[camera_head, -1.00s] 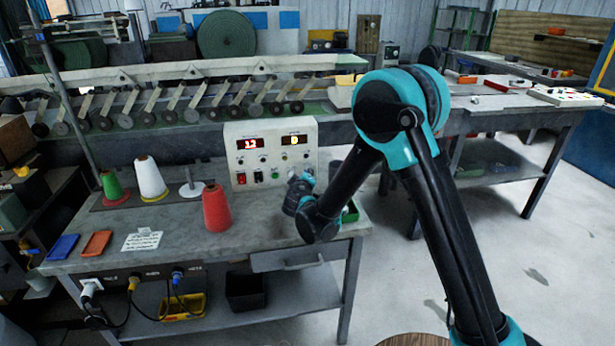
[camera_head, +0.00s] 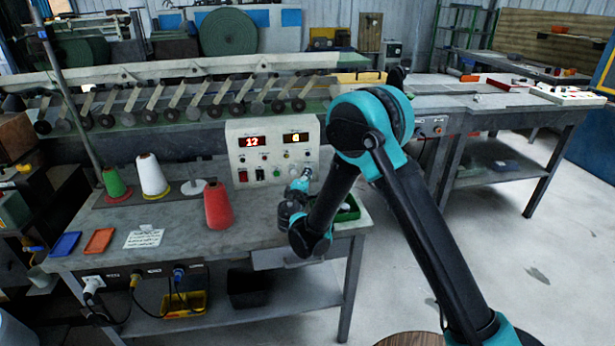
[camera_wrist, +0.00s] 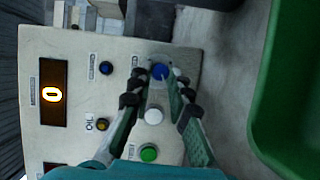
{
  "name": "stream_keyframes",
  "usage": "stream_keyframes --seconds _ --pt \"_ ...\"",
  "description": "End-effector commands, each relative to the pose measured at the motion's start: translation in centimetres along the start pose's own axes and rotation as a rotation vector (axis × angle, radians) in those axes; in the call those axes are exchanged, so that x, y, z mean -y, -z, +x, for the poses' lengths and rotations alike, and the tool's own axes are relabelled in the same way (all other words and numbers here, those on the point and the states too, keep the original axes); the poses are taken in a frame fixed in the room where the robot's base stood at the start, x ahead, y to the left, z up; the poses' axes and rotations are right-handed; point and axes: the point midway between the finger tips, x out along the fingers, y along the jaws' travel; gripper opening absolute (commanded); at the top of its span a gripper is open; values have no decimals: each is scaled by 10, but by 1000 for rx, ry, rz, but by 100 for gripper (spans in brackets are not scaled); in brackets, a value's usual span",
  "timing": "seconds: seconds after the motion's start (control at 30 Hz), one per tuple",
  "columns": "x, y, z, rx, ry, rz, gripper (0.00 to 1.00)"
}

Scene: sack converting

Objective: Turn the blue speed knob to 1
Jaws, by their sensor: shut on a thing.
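The blue speed knob (camera_wrist: 160,71) is in the upper middle of the wrist view, on a pale control box (camera_wrist: 82,105). My gripper (camera_wrist: 159,76) is shut on it, one finger on each side, with the fingertips at the box face. The knob's pointer is too small to read. The display (camera_wrist: 51,95) beside it reads 0. In the head view, my gripper (camera_head: 304,178) is at the right end of the control box (camera_head: 275,182), and the knob is hidden or too small to make out there.
A white button (camera_wrist: 153,116) and a green button (camera_wrist: 148,153) lie near the fingers. A green bin (camera_wrist: 262,115) is at the right of the wrist view. A red cone (camera_head: 218,207) stands on the grey bench (camera_head: 190,240), left of the box.

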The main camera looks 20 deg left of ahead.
Motion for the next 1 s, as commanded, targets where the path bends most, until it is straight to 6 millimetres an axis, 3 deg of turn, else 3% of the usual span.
stream_keyframes --seconds 0.4,0.43,0.57,0.87,1.0 --pt "0 0 0 0 -2 -5 0" --pt "0 0 0 0 -2 -5 21" --pt "0 0 0 0 -2 -5 37" --pt "0 0 -1 0 -2 -5 39" --pt "0 1 -11 -3 -2 -5 39"
